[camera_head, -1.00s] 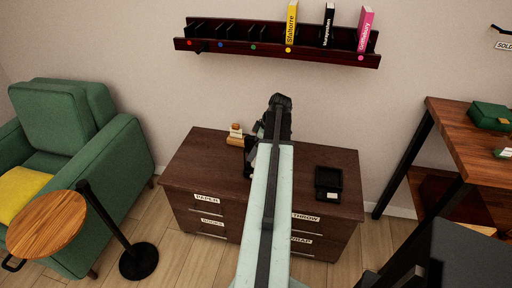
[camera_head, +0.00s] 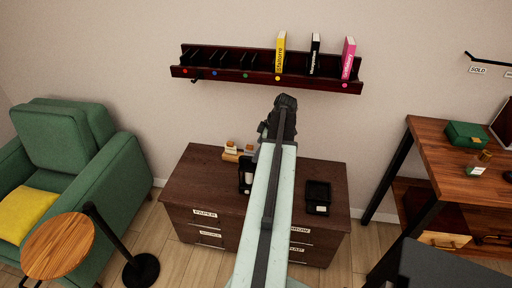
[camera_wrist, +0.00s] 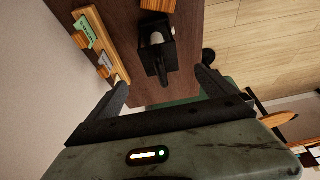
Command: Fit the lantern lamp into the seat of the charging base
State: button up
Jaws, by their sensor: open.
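The lantern lamp (camera_head: 246,176), a black frame around a pale cylinder, stands on the dark wooden cabinet, just left of my arm. It also shows in the wrist view (camera_wrist: 157,45), ahead of the fingers and between their lines. A low black square unit with a small white label, which looks like the charging base (camera_head: 318,196), sits on the cabinet right of my arm. Nothing is seen in it. My gripper (camera_wrist: 163,88) is open and empty, apart from the lantern. In the head view, my arm hides part of the cabinet top between lantern and base.
A wooden card rack (camera_wrist: 102,45) stands beside the lantern, near the wall. A wall shelf (camera_head: 265,72) with several books hangs above the cabinet (camera_head: 205,175). A post, a round table (camera_head: 58,246) and a green armchair are left. A desk (camera_head: 455,165) is right.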

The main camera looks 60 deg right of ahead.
jog(key=w+a+f+m+g, duration=0.1)
jog(key=w+a, duration=0.8)
jog(key=a, duration=0.3)
jog(key=w+a+g, duration=0.2)
jog(key=w+a, duration=0.8)
jog(key=a, duration=0.2)
jog(key=w+a+m+g+h, duration=0.1)
jog(key=w+a+m, duration=0.1)
jog(key=a, duration=3.1)
jog(key=shift+w+a+f, duration=0.4)
jog(key=shift+w+f, duration=0.05)
jog(key=shift+w, duration=0.25)
jog(key=shift+o, duration=0.4)
jog(key=shift+a+m, duration=0.3)
jog(key=shift+a, duration=0.05)
